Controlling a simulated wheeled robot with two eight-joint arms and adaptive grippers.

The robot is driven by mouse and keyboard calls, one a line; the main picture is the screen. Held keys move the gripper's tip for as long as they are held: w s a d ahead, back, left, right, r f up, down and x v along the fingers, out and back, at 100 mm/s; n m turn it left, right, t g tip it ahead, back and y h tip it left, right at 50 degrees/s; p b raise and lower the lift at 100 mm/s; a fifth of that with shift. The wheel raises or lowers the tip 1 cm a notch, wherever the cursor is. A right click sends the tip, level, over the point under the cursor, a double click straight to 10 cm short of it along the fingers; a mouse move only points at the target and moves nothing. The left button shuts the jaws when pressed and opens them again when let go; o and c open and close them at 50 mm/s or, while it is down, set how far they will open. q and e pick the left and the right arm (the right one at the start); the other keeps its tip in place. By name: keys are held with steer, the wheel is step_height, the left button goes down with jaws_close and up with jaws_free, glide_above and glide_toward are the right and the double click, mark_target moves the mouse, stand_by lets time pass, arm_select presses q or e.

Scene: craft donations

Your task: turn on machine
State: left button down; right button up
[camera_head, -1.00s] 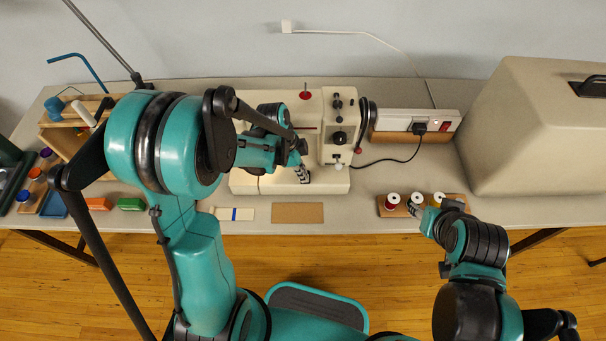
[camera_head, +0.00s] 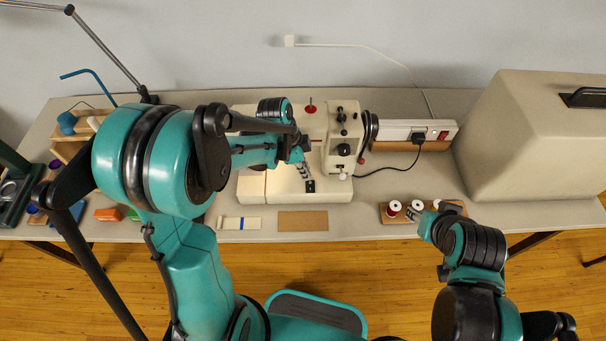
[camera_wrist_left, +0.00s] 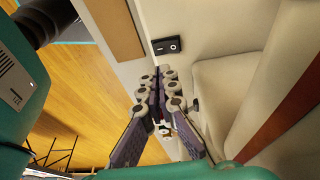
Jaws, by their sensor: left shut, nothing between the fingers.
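The cream sewing machine (camera_head: 277,183) stands on the table in the middle of the head view. A small black rocker switch (camera_head: 310,186) sits on the front of its base; it also shows in the left wrist view (camera_wrist_left: 167,45). My left gripper (camera_head: 306,174) is shut and empty, its fingertips just by the switch. In the left wrist view the closed fingertips (camera_wrist_left: 163,72) appear just below the switch; I cannot tell if they touch it. My right gripper (camera_head: 417,211) is near the thread spools (camera_head: 393,208), its jaw state unclear.
A white power strip (camera_head: 400,130) with a black plug and a red switch lies right of the machine. A large beige cover (camera_head: 530,140) stands at the right. A brown card (camera_head: 303,221) and a cream strip (camera_head: 240,223) lie in front of the machine.

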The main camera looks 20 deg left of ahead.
arm_select(q)
steer(key=s+d+p+v, duration=0.1)
steer(key=p+v, duration=0.1)
steer(key=v, duration=0.5)
steer(key=shift+s+r, duration=0.3)
steer(key=shift+r, duration=0.1)
steer(key=shift+a, duration=0.2)
steer(key=s+a+r+n+t+y+b, duration=0.1)
steer(key=s+r+n+t, duration=0.1)
steer(key=s+n, duration=0.3)
steer(key=s+a+r+n+t+y+b, duration=0.2)
steer(key=s+n+t, duration=0.2)
steer(key=n, duration=0.5)
steer(key=shift+s+n+b, duration=0.3)
steer(key=shift+s+n, duration=0.1)
steer(key=shift+s, duration=0.2)
steer(key=shift+a+r, duration=0.1)
